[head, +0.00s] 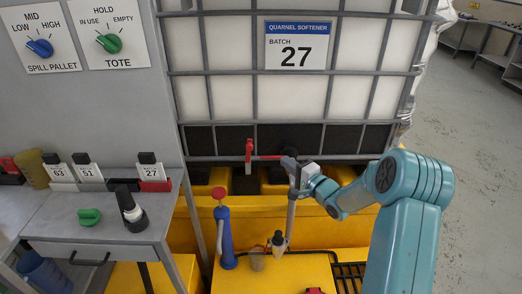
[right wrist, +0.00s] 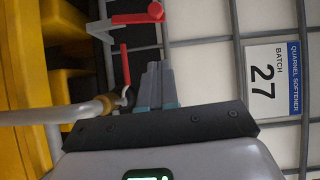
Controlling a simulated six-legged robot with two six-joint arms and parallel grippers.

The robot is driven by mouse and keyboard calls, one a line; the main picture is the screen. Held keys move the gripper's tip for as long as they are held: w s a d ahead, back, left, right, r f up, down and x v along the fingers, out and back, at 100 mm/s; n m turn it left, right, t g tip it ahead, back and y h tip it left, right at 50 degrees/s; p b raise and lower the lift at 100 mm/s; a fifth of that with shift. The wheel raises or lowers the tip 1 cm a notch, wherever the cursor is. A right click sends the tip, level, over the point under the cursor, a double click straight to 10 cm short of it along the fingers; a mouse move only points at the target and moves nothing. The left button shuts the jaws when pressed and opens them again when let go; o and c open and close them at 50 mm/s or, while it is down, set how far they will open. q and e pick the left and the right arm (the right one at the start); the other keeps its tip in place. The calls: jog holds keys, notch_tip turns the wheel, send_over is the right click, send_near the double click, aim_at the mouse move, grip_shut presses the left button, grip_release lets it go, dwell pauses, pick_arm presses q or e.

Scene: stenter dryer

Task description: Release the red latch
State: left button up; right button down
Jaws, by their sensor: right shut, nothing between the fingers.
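A red upright handle (head: 249,151) stands at the front of the caged tote, with a thin red bar (head: 268,157) running right from it. I cannot tell which red part is the latch. In the right wrist view the red handle (right wrist: 155,12) is at the top, and the red bar (right wrist: 125,65) lies beside my fingers. My right gripper (head: 289,163) is right of both red parts. Its fingers (right wrist: 155,72) are shut and empty, and appear apart from the red bar. My left gripper is out of view.
A pale pipe (head: 291,212) drops below the gripper, close to my fingers in the right wrist view. The tote's cage (head: 223,72) stands behind, over a yellow pallet (head: 190,235). A blue pump-like tool (head: 227,240) stands in front. A bench (head: 90,240) is at left.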

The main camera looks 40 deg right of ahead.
aim_at(249, 146)
jog(key=w+p, duration=0.1)
jog(key=w, duration=0.2)
jog(key=w+a+p, duration=0.1)
jog(key=w, duration=0.3)
jog(key=w+a, duration=0.1)
jog(key=w, duration=0.2)
jog(key=shift+w+p, duration=0.15)
jog(key=shift+p, duration=0.25)
jog(key=shift+w+f, duration=0.1)
jog(key=shift+f, duration=0.1)
jog(key=shift+r, duration=0.1)
jog(key=shift+w+a+r+n+g+b, duration=0.3)
jog(key=shift+w+a+n+g+b, duration=0.4)
jog(key=shift+a+n+b, duration=0.2)
jog(key=shift+w+a, duration=0.15)
jog(key=shift+a, duration=0.05)
jog(key=shift+r, duration=0.2)
